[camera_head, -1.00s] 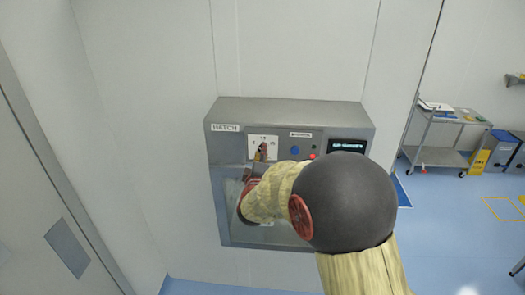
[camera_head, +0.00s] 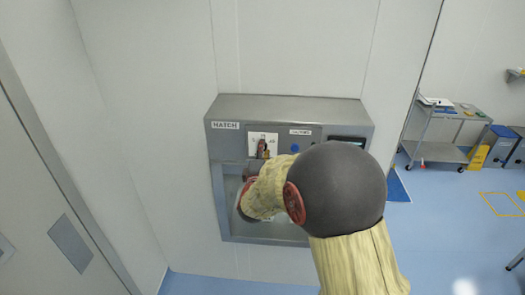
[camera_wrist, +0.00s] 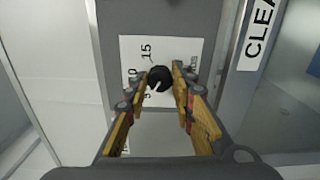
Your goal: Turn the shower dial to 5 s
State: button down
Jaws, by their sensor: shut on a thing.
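The shower dial (camera_wrist: 160,78) is a small round black knob on a white plate (camera_wrist: 126,48) marked with numbers, 15 among them. In the wrist view, its white pointer line slants to the lower left, close to what looks like the 5. My gripper (camera_wrist: 160,75) has its fingers on both sides of the knob and is shut on it. In the head view, my gripper (camera_head: 262,152) is at the lower part of the white plate (camera_head: 256,138), and my fingers and wrist hide the dial.
The grey control box (camera_head: 285,112) on the wall carries a HATCH label (camera_head: 225,125), a blue button (camera_head: 295,148) and a dark display (camera_head: 348,142), partly covered by my arm. A CLEA... label (camera_wrist: 258,35) shows beside the gripper. A trolley (camera_head: 440,145) stands far right.

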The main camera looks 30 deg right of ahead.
jog(key=c, duration=1.5)
grip_release()
jog(key=shift+c, duration=0.2)
jog(key=shift+o, duration=0.2)
jog(key=shift+a, duration=0.1)
jog(key=v, duration=1.2)
